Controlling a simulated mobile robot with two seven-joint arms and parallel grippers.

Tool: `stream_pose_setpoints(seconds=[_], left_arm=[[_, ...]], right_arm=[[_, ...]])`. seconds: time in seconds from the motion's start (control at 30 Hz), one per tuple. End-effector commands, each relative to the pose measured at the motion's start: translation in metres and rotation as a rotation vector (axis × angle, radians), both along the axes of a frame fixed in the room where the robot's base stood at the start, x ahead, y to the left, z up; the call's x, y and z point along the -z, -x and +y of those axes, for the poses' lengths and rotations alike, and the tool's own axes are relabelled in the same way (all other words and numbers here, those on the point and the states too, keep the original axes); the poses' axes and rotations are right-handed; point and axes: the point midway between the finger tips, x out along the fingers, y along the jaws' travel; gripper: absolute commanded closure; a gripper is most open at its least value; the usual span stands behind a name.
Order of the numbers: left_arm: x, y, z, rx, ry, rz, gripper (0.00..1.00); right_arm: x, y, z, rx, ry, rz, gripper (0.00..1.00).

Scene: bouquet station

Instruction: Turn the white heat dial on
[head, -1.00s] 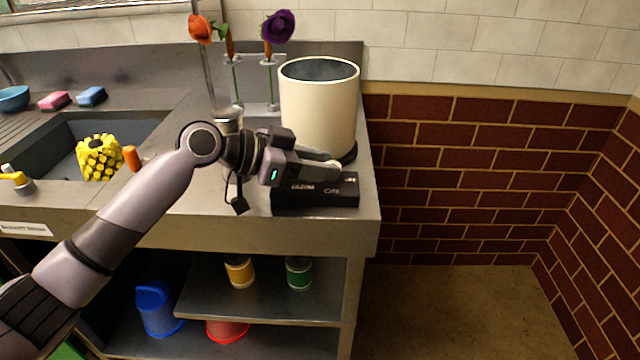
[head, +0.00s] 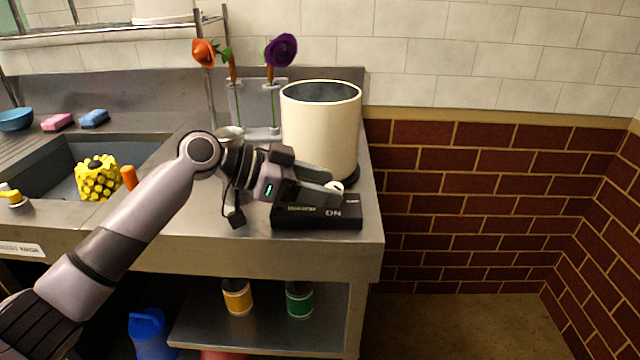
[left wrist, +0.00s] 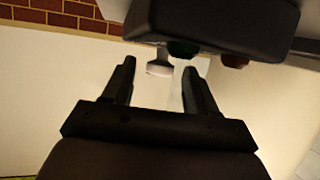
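A black heater box (head: 300,216) sits at the counter's front right, with a tall cream pot (head: 318,125) behind it. Its front lettering is blurred but looks like "ON" at the right. The white dial (head: 336,186) shows at the tips of my left gripper (head: 331,187). In the left wrist view, the white dial (left wrist: 160,68) sits between the tips of my left gripper (left wrist: 159,78), with a gap on each side. The fingers are apart and empty. My right gripper is not in view.
A sink (head: 60,165) with a yellow bundle (head: 98,178) lies left. The counter ends just right of the box, with open floor beyond.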

Motion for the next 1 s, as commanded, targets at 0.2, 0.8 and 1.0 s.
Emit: stream_pose_setpoints(seconds=[0.2,0.8,1.0], left_arm=[[0.0,0.0,0.0,-0.001,0.001,-0.001,0.43],[-0.026,0.016,0.063,-0.002,0.0,-0.001,0.43],[-0.028,0.017,0.064,0.0,0.0,0.0,0.43]], right_arm=[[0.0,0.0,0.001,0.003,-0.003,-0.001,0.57],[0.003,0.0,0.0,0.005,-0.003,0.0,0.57],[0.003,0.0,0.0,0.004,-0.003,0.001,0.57]])
